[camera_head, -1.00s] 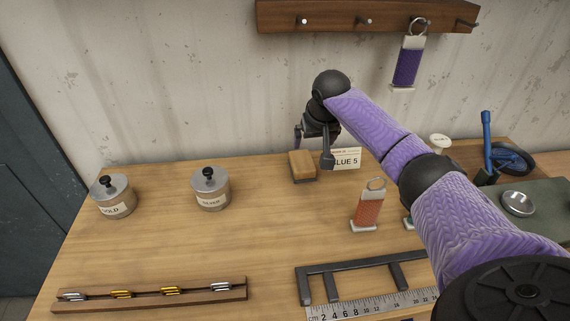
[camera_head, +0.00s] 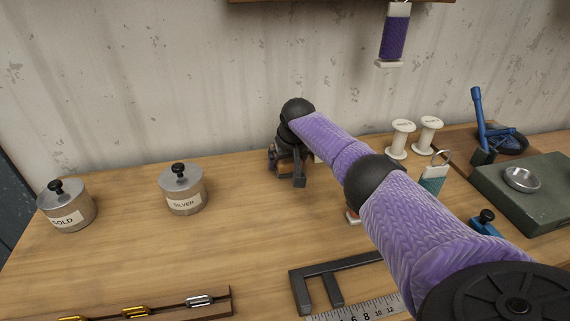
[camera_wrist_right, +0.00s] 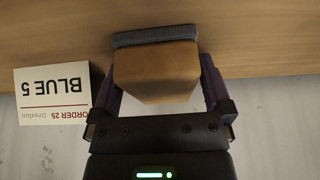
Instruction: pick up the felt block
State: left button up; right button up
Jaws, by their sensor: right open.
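The felt block is a wooden block with a grey felt layer. In the right wrist view the felt block (camera_wrist_right: 156,72) sits between the two purple-padded fingers of my right gripper (camera_wrist_right: 160,90). The felt layer is on the side away from the palm. A small gap shows beside the block, so the jaws are open around it and not closed on it. In the head view my right gripper (camera_head: 287,174) is low at the back of the table and hides most of the block. My left gripper is not in view.
A white "BLUE 5" card (camera_wrist_right: 57,94) stands beside the gripper. Gold (camera_head: 66,206) and silver (camera_head: 182,190) lidded jars stand to the left. White spools (camera_head: 401,139) and a teal-wrapped tag (camera_head: 433,178) are to the right. A metal frame (camera_head: 300,291) and ruler lie in front. The wall is close behind.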

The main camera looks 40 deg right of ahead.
jog(key=shift+c, duration=1.6)
jog(key=c, duration=0.5)
jog(key=shift+c, duration=0.9)
jog(key=shift+r, duration=0.1)
notch_tip(320, 180, up, 9)
jog(key=p, duration=0.3)
jog(key=shift+r+p, duration=0.35)
jog(key=shift+r, duration=0.2)
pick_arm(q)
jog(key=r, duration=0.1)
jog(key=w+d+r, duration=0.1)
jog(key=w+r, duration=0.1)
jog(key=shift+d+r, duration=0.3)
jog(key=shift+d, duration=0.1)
